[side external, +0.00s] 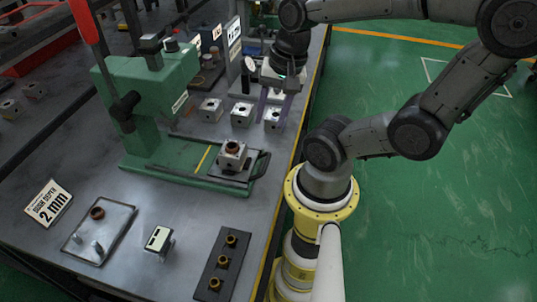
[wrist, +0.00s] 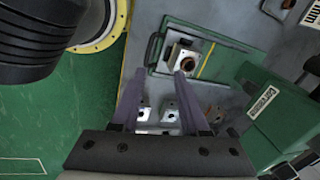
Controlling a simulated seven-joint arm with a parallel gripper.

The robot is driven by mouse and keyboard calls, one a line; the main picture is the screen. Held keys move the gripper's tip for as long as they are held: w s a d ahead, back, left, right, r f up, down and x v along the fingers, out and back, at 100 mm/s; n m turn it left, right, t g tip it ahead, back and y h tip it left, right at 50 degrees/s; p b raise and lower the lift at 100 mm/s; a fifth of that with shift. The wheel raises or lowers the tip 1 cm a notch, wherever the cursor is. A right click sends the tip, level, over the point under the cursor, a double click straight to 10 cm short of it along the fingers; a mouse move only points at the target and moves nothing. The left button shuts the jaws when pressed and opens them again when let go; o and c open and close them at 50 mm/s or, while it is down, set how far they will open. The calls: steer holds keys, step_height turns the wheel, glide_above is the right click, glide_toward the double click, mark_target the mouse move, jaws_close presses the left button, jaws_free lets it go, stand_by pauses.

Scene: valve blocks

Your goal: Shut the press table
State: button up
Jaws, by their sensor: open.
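The press table (side external: 235,178) is a dark sliding plate at the right end of the green press's rails, drawn out from under the press head (side external: 150,82). A metal block (side external: 232,155) with a brown bush in its top sits on it.
Three metal blocks (side external: 242,114) stand in a row behind the table, near my fingers. In front lie a bush tray (side external: 75,240), a small white-topped device (side external: 159,240), a dark strip with bushes (side external: 222,263) and a "2 mm" sign (side external: 48,204). The bench's right edge is close.

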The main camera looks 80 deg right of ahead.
mark_target(267, 161)
steer(key=f, duration=0.5)
steer(key=d+f+m, duration=0.1)
steer(key=f, duration=0.4)
steer(key=w+d+f+m, duration=0.1)
steer(key=f, duration=0.4)
steer(key=shift+w+d, duration=0.1)
jaws_close()
stand_by(1.3)
